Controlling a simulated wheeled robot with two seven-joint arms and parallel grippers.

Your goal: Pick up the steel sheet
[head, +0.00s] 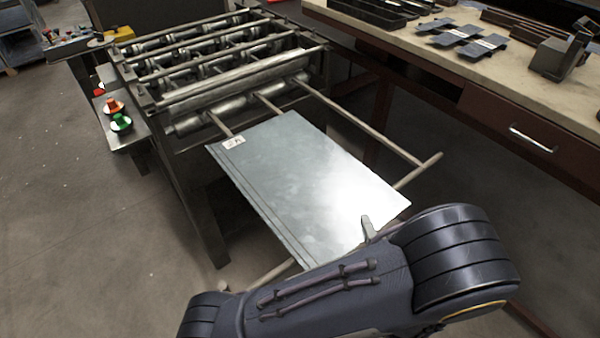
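The steel sheet (305,180) is a flat, shiny grey rectangle with a small white label near its far left corner. It lies on the support rods at the front of the roller machine (215,75). My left arm crosses the bottom of the head view in front of the sheet's near end. A single grey fingertip of my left gripper (368,229) shows at the sheet's near edge. The rest of that gripper is hidden behind the arm, so I cannot tell whether it grips or touches the sheet. My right gripper is not in view.
A support rod (425,168) sticks out to the right of the sheet. A workbench (470,60) with a drawer, dark trays and metal parts stands at the right. Green (121,123) and orange (114,106) buttons sit at the machine's left. The floor at left is clear.

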